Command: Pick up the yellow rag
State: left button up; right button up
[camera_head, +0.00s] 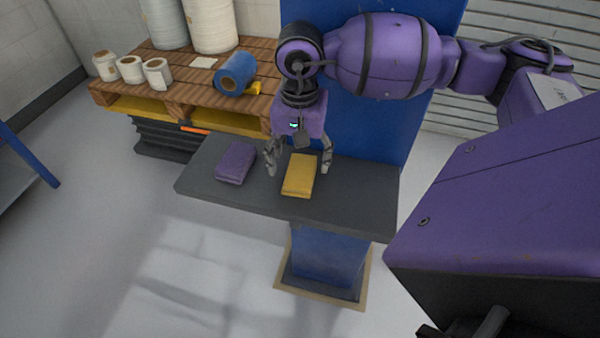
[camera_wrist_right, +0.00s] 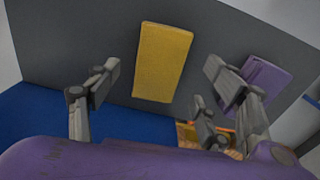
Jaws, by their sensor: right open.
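The yellow rag (camera_head: 299,176) lies folded flat on a dark grey shelf (camera_head: 350,196) on a blue post. My right gripper (camera_head: 299,170) comes down from above and is open, with one finger on each side of the rag. The fingers look apart from the rag. My left gripper is not in view.
A folded purple rag (camera_head: 236,163) lies on the shelf left of the yellow one. A wooden pallet (camera_head: 185,75) behind holds white rolls (camera_head: 131,69) and a blue roll (camera_head: 236,73). The blue post (camera_head: 385,110) rises behind the shelf.

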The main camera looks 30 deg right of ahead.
aim_at(300, 170)
notch_tip(300, 170, down, 4)
jog(key=shift+r, duration=0.25)
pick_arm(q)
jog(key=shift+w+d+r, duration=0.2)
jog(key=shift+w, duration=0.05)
pick_arm(e)
jog(key=shift+c, duration=0.2)
jog(key=c, duration=1.2)
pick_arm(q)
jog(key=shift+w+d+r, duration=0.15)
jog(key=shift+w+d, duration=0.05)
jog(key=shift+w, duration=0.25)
pick_arm(e)
jog(key=shift+r, duration=0.1)
